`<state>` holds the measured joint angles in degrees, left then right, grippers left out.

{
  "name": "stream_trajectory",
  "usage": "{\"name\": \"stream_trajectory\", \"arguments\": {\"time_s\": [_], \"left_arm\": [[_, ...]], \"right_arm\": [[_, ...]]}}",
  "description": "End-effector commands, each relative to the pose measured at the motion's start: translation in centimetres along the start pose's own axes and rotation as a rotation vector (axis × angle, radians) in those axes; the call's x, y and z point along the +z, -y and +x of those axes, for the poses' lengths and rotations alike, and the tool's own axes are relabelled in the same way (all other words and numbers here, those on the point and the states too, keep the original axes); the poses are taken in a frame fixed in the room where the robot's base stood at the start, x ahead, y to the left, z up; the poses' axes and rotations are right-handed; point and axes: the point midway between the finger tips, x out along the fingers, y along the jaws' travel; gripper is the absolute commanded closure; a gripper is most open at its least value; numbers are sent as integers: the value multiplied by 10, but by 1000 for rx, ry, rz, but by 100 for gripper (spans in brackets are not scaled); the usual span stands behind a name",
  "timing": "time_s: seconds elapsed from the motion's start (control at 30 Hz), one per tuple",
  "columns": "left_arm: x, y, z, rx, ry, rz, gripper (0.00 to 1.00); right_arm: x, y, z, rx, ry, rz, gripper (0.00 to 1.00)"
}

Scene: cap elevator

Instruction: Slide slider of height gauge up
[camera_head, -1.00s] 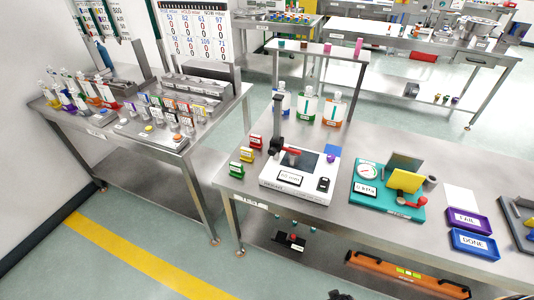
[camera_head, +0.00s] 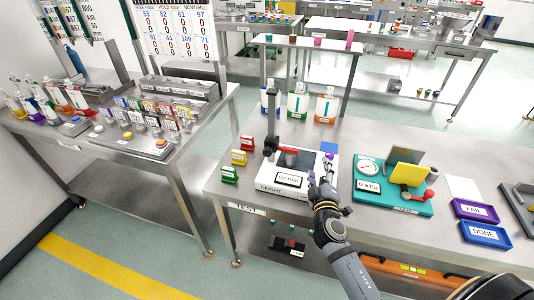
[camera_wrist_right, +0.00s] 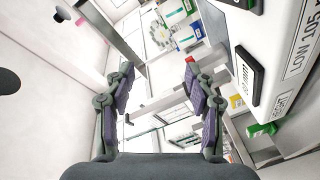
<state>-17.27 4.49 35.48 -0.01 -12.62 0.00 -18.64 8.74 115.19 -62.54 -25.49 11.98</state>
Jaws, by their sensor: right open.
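The height gauge has a white base (camera_head: 270,187) on the near left part of the front workbench, with a small display plate (camera_head: 290,180) on it. A dark upright column (camera_head: 275,125) rises at its back left. The dark slider (camera_head: 270,149) sits low on the column, with a reddish arm (camera_head: 289,152) reaching right. My right gripper (camera_head: 318,181) is over the base's front right corner, apart from the slider. In the right wrist view its fingers (camera_wrist_right: 161,88) are spread with nothing between them, and the white base (camera_wrist_right: 270,55) fills the right side. My left gripper is not in view.
A teal pressure gauge stand (camera_head: 395,207) is right of my gripper. Red, yellow and green small blocks (camera_head: 239,157) stand left of the base. Several bottles (camera_head: 297,104) stand behind it. FAIL (camera_head: 475,211) and DONE (camera_head: 485,235) trays lie at the right.

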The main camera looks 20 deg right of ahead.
Motion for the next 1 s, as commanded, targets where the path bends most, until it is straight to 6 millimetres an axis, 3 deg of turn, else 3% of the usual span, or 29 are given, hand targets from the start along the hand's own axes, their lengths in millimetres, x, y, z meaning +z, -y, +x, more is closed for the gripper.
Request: {"name": "stream_trajectory", "arguments": {"time_s": [0.1, 0.2, 0.33, 0.57, 1.0], "left_arm": [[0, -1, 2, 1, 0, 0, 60], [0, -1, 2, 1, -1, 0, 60], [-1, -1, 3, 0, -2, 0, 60], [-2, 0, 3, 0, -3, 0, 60], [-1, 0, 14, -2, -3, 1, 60]], "right_arm": [[-52, 19, 14, 3, -277, -254, 45], [-77, 48, 15, -50, -440, -428, 45], [-86, 72, 12, -106, -532, -540, 45], [-90, 77, 18, -113, -544, -556, 45], [-128, 98, 89, -112, -543, -554, 45]]}}
